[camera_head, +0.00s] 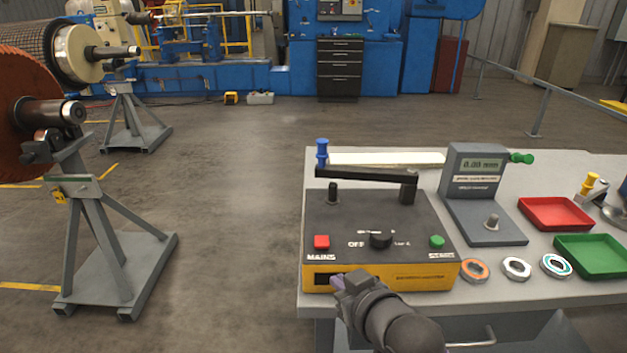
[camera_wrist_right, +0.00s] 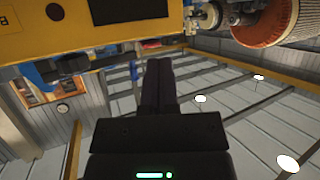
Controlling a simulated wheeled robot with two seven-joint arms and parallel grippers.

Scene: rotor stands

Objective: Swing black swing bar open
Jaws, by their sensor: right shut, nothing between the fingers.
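The black swing bar (camera_head: 368,175) lies across the top of the black and yellow heater box (camera_head: 385,226). Its right end sits on a black post, and its left end carries a blue handle (camera_head: 322,153) and lies over a shorter dark post (camera_head: 333,193). My right gripper (camera_head: 343,283) is at the lower left of the box's yellow front, below and apart from the bar. In the right wrist view its fingers (camera_wrist_right: 158,65) are together and empty, with the yellow front (camera_wrist_right: 75,32) just beyond them. My left gripper is not in view.
On the grey table (camera_head: 335,305), a gauge stand (camera_head: 473,175), several rings, a red tray (camera_head: 553,226) and a green tray (camera_head: 617,270) are right of the box. A white strip lies behind the bar. A rotor stand (camera_head: 92,230) is at left; floor between is clear.

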